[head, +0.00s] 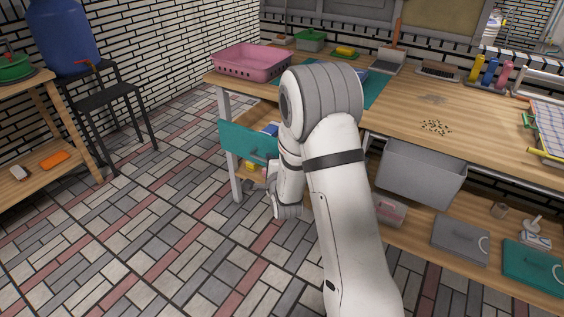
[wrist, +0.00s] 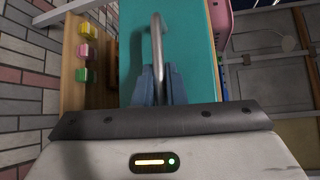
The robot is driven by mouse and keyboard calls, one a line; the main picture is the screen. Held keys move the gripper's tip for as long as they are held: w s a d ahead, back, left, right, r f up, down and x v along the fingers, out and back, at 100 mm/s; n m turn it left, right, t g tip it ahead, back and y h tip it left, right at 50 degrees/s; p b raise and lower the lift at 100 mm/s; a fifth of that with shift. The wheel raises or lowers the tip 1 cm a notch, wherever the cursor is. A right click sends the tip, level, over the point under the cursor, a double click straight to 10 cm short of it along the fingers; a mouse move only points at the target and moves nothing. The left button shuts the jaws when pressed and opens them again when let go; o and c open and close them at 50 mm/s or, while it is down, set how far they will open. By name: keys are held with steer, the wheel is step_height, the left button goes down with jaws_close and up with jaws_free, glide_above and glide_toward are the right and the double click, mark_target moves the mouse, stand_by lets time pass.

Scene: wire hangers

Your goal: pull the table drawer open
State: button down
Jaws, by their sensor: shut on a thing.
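The table drawer has a teal front (head: 240,138), seen at the table's left end in the head view, partly behind my arm. The front stands out from under the tabletop, and a blue thing (head: 270,129) shows just behind its upper edge. In the wrist view the teal front (wrist: 190,60) fills the middle, with a curved metal bar handle (wrist: 157,38) on it. My gripper (wrist: 158,84) is shut on the handle, with its blue-grey fingers on both sides of the bar.
The wooden tabletop (head: 415,104) carries a pink basket (head: 250,63) above the drawer. A grey bin (head: 420,174) hangs under the table, right of my arm. The tiled floor (head: 170,220) between is clear.

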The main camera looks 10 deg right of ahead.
steer(key=shift+s+a+b, duration=0.35)
steer(key=shift+s+a, duration=0.55)
steer(key=shift+a, duration=0.1)
steer(key=c, duration=1.7)
jaws_free()
steer(key=shift+w, duration=0.1)
steer(key=shift+c, duration=0.2)
steer(key=shift+o, duration=1.2)
steer(key=shift+d, duration=0.1)
steer(key=s+r, duration=0.1)
steer(key=s, duration=0.6)
steer(key=shift+s+d, duration=0.4)
steer(key=shift+r, duration=0.1)
